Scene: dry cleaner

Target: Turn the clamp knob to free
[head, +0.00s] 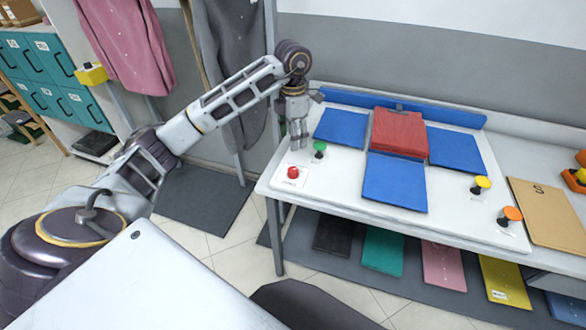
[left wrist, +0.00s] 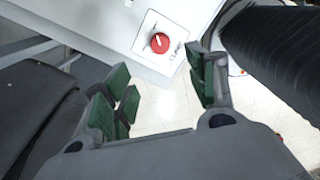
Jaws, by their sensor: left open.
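The red clamp knob (head: 293,172) sits on a small white plate at the front left of the white worktable. In the left wrist view the red knob (left wrist: 160,43) has a pale pointer line, and dark lettering too small to read surely is beside it. My left gripper (head: 299,146) points down, above and a little behind the knob in the head view. In the left wrist view its green-padded fingers (left wrist: 162,88) are spread apart with nothing between them, and the knob lies beyond them, untouched. My right gripper is in neither view.
A green knob (head: 320,147) stands close to my left gripper. Blue panels (head: 397,182) and a folded red cloth (head: 399,132) lie on the worktable (head: 345,186). Yellow (head: 481,184) and orange (head: 511,214) knobs are at the right. A grey garment (head: 233,60) hangs behind my left arm.

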